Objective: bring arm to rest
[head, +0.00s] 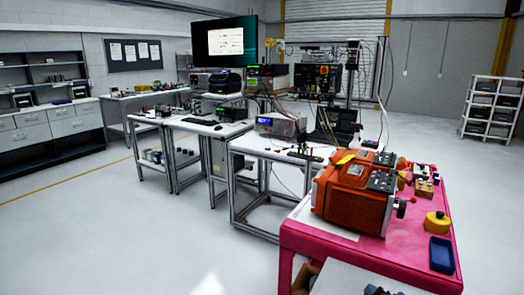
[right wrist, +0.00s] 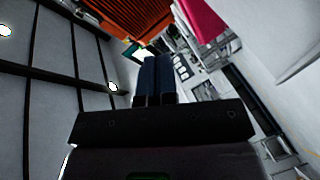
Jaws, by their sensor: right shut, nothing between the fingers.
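My right gripper (right wrist: 165,60) shows in the right wrist view with its two dark blue fingers side by side, shut and empty. Past the fingertips, the ribbed orange housing (right wrist: 135,15) and a pink surface (right wrist: 204,20) show at the top, apart from the fingers. In the head view a large orange servo unit (head: 350,203) with dark top parts sits on the pink table (head: 408,252) at the right. I cannot make out the right gripper clearly in the head view. My left gripper is in neither view.
A yellow round part (head: 437,222) and a blue tray (head: 441,255) lie on the pink table's right side. White benches with instruments (head: 280,125) stand behind it. A white shelf rack (head: 492,107) stands at the far right. The floor at the left front is clear.

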